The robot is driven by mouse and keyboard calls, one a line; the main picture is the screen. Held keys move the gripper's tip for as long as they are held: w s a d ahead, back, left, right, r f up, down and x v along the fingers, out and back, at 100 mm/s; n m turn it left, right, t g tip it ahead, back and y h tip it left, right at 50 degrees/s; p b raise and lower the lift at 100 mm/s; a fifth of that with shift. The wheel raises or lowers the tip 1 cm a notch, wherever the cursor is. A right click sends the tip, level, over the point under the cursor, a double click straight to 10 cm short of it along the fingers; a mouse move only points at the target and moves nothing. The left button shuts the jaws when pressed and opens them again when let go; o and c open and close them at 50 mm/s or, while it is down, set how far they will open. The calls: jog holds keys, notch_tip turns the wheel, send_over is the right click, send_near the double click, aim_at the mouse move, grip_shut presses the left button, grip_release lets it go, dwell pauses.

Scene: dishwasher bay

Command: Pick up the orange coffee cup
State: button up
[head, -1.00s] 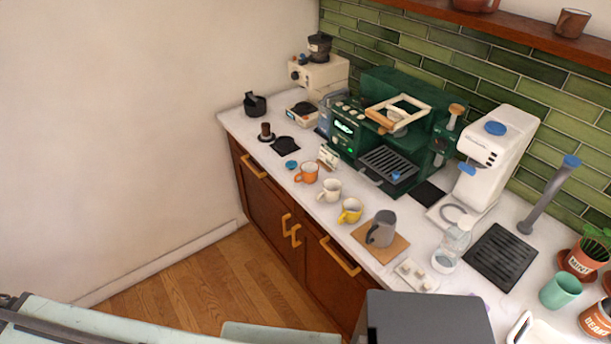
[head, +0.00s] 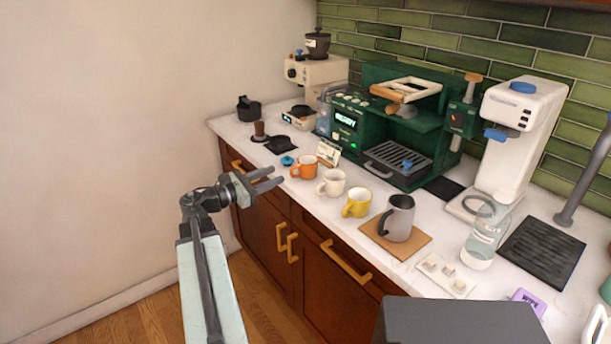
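The orange coffee cup (head: 308,167) stands upright on the white counter (head: 228,128), near its front edge, in the head view. Its handle points left. My gripper (head: 277,178) is to the left of and a little in front of the cup, near the counter's front edge. Its two fingers are spread with a gap between them and nothing in it. The fingertips point right, toward the cup, and appear apart from it.
A white cup (head: 332,183) and a yellow cup (head: 357,203) stand to the right of the orange cup. A grey pitcher (head: 399,218) stands further right.

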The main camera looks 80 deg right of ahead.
aim_at(303, 169)
jog(key=x, duration=0.7)
jog(key=shift+s+d+f, duration=0.2)
grip_shut()
jog(key=shift+a, duration=0.1)
dwell(1.1)
